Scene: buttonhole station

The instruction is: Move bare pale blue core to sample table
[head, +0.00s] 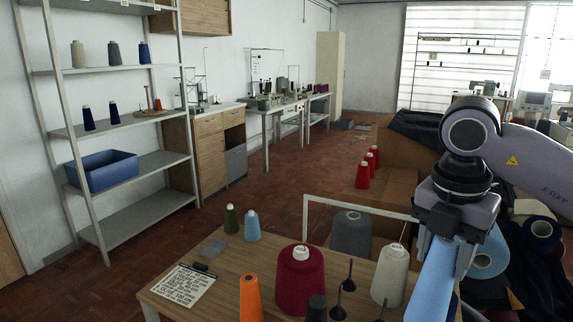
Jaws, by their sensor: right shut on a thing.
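My right gripper (446,248) comes in from the right and points down, shut on a long pale blue core (433,286). The core runs down out of the bottom of the picture, so its lower end is hidden. It is in front of the right edge of a wooden table (225,282); I cannot tell whether they touch. My left gripper is out of view.
Fabric rolls (541,235) lie at right. A shelf rack (125,130) stands at left.

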